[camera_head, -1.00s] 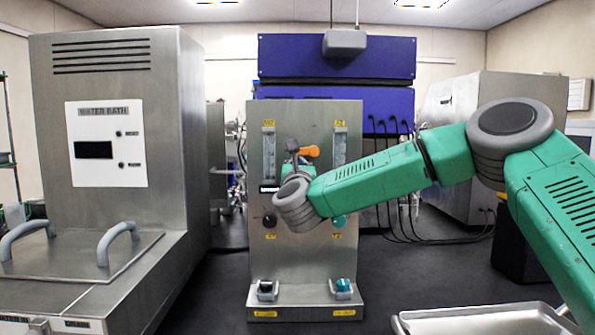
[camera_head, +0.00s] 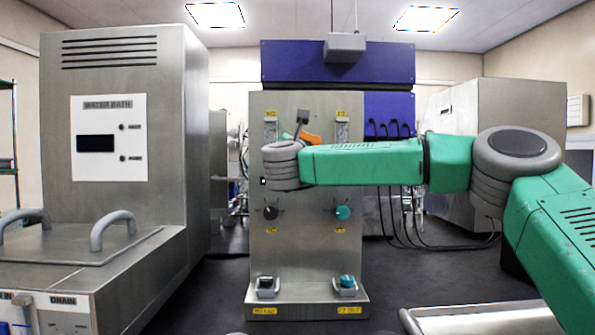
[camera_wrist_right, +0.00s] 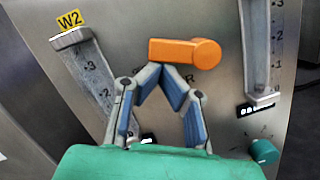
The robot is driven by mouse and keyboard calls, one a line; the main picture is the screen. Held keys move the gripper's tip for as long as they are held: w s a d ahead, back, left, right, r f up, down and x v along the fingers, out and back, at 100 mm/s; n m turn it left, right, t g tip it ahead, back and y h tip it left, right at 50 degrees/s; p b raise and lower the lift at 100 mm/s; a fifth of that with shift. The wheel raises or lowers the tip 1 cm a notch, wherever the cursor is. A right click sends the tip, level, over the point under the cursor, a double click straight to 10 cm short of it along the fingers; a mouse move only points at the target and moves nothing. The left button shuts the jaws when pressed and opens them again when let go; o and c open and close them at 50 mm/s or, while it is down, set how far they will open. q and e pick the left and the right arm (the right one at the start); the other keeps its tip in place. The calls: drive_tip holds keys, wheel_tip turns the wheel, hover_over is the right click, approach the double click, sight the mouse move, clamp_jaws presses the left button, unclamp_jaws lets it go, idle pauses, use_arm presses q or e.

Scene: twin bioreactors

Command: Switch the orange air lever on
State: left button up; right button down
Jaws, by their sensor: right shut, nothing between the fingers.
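The orange air lever (camera_wrist_right: 180,52) is on the steel panel in the right wrist view, its handle lying nearly level and extending left from its round pivot. My right gripper (camera_wrist_right: 155,68) is shut and empty, its fingertips together just below the handle's left part. I cannot tell whether they touch it. In the head view the orange lever (camera_head: 312,138) shows only in part above my right wrist, which hides most of the gripper. My left gripper is not in view.
The panel (camera_head: 300,235) carries flow gauges, a black knob (camera_head: 270,213) and a teal knob (camera_head: 342,213). The W2 gauge (camera_wrist_right: 90,72) stands left of the lever. A water bath (camera_head: 110,190) is on the left and a metal tray (camera_head: 480,318) at the lower right.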

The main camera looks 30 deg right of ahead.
sight(308, 126)
drive_tip(key=r+m+b, duration=0.1)
drive_tip(key=m+b, duration=0.1)
drive_tip(key=b, duration=0.1)
drive_tip(key=r+m+g+b, duration=0.1)
drive_tip(key=m+b, duration=0.1)
drive_tip(key=m, duration=0.1)
drive_tip(key=d+r+m+g+b, duration=0.1)
drive_tip(key=m+b, duration=0.1)
drive_tip(key=b, duration=0.1)
drive_tip(key=shift+s+r+h+b, duration=0.25)
drive_tip(key=shift+s+h+b, duration=0.05)
drive_tip(key=shift+b, duration=0.05)
drive_tip(key=shift+s+d+r+m+b, duration=0.15)
drive_tip(key=shift+m+b, duration=0.1)
drive_tip(key=shift+m, duration=0.25)
drive_tip(key=shift+r+m+b, duration=0.15)
drive_tip(key=shift+m+b, duration=0.05)
drive_tip(key=shift+m, duration=0.3)
drive_tip(key=shift+s+d+r, duration=0.1)
drive_tip(key=shift+d+r, duration=0.05)
drive_tip(key=shift+d+r+b, duration=0.1)
drive_tip(key=shift+r+b, duration=0.05)
drive_tip(key=shift+b, duration=0.15)
